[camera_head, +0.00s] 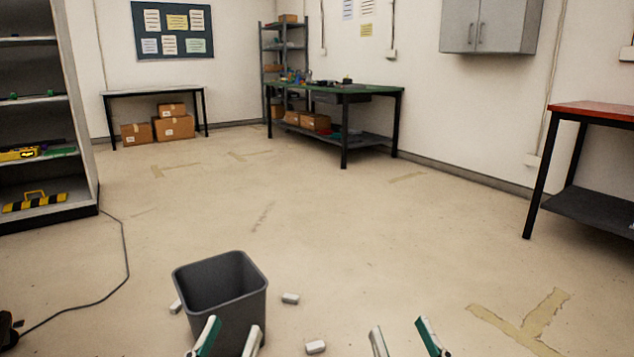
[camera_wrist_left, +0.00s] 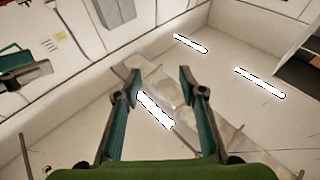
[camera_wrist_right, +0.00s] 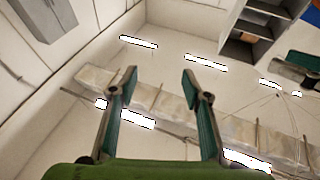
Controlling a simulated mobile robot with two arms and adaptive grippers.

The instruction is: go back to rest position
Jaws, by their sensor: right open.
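My left gripper (camera_head: 232,338) shows at the bottom of the head view, its two green-and-grey fingers apart and nothing between them. It hangs in front of a grey bin, overlapping its lower part. My right gripper (camera_head: 400,338) is to its right, also open and empty, over bare floor. In the left wrist view, the left gripper's fingers (camera_wrist_left: 159,75) are spread, with ceiling and lights beyond. In the right wrist view, the right gripper's fingers (camera_wrist_right: 160,75) are likewise spread with nothing held.
The grey bin (camera_head: 240,305) stands on the floor, with small white pieces (camera_head: 290,298) around it. A shelf unit (camera_head: 45,205) is at left, a green-topped workbench (camera_head: 380,91) at the back and a red-topped table (camera_head: 600,111) at right. The middle floor is clear.

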